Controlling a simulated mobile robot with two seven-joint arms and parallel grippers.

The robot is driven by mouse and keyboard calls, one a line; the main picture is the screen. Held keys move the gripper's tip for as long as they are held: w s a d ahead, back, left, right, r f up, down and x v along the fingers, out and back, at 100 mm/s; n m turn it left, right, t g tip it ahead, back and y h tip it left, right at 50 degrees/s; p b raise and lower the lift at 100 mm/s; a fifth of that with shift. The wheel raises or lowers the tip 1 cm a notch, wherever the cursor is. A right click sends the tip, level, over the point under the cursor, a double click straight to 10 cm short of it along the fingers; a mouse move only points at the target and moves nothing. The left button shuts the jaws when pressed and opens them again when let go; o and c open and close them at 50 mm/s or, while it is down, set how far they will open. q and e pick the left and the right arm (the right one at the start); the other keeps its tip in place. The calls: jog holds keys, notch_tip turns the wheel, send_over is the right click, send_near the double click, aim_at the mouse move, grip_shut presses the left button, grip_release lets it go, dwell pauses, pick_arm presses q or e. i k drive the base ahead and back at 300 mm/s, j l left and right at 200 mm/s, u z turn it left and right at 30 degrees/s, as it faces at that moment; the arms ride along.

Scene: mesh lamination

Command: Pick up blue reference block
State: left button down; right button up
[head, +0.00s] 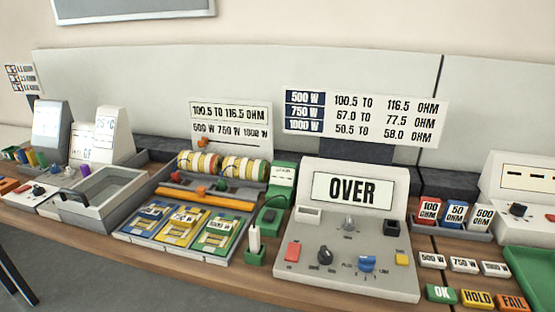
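The blue reference block (455,214), with a white label that seems to read 50 OHM, stands in a shallow dark grey tray (470,234) on the right side of the bench. It is between a red block (428,210) labelled 100 OHM and a white block (482,217) labelled 500. Its top and front face show; nothing covers it. Neither of my grippers shows in the head view.
A grey meter console (335,250) reading OVER stands left of the tray. White wattage tags (464,265) and OK, HOLD (477,299) and FAIL blocks lie in front. A green tray (530,272) and another console (525,190) are to the right.

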aim_at(456, 212)
jog(key=z, duration=1.25)
